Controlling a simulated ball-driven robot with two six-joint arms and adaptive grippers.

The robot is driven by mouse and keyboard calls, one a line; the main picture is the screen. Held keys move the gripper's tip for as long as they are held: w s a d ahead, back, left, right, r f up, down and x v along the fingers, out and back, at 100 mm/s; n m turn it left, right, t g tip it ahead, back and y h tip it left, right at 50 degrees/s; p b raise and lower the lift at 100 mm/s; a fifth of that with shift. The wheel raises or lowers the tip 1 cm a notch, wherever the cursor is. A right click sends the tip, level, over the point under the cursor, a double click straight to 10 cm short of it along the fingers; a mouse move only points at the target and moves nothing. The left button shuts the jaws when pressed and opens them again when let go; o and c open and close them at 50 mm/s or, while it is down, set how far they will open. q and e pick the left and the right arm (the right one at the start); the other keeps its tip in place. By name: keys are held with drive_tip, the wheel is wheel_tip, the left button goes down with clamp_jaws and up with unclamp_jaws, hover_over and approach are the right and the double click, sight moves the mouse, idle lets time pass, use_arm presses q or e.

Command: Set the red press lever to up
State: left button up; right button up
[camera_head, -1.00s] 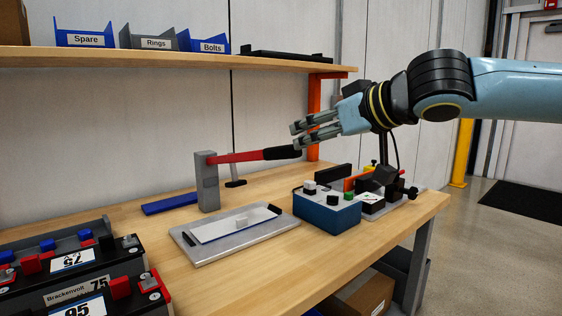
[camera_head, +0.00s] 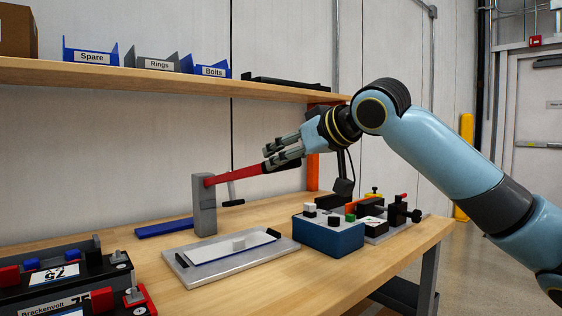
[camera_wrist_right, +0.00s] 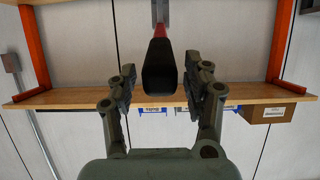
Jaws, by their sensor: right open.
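The red press lever (camera_head: 235,176) runs from a grey press post (camera_head: 204,205) to the right, tilted a little upward toward its black grip (camera_head: 268,167). My right gripper (camera_head: 270,160) is at the lever's grip end, partly covering it in the head view. In the right wrist view, the black grip (camera_wrist_right: 160,68) lies between the two open fingers (camera_wrist_right: 160,82), with a gap visible on both sides. The red lever arm (camera_wrist_right: 160,30) extends beyond it. My left gripper is not in view.
A metal plate (camera_head: 180,262) lies before the post. A blue control box (camera_head: 328,237) stands right of it. Battery packs (camera_head: 65,290) are at the front left. A shelf (camera_head: 150,76) with labelled bins spans above. Bare bench lies between plate and batteries.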

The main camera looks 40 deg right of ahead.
drive_tip(key=shift+x, duration=0.9)
clamp_jaws()
